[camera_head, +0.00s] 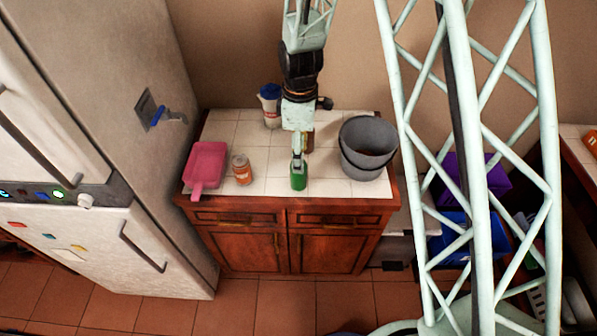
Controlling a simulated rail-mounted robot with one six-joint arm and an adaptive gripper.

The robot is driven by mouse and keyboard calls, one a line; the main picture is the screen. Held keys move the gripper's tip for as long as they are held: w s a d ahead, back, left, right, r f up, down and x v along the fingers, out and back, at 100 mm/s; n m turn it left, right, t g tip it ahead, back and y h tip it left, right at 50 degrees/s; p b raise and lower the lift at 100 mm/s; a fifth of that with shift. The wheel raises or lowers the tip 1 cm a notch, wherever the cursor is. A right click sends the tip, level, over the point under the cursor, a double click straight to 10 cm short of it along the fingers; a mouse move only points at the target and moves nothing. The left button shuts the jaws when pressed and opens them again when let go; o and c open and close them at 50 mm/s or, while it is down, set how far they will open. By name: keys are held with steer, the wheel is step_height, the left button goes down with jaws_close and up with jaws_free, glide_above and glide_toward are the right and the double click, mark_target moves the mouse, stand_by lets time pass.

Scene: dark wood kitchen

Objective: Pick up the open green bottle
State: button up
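A green bottle (298,180) stands near the front edge of the white tiled counter (265,187), around the middle. My gripper (298,150) hangs down from above, right at the bottle's upper end in the picture. The gripper covers the top of the bottle, so I cannot see whether it is open or capped. The fingers are too small to tell whether they are open, shut or touching the bottle.
A pink dustpan-like scoop (206,163) and an orange-brown jar (242,170) are left of the bottle. A blue-topped white container (270,105) stands behind. Grey stacked buckets (367,150) stand right. A brown item (309,143) is partly hidden behind my gripper. A fridge (110,120) borders the left.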

steer(key=shift+f, duration=0.1)
steer(key=shift+f+p, duration=0.5)
steer(key=shift+f, duration=2)
steer(key=shift+c, duration=0.7)
steer(key=c, duration=0.9)
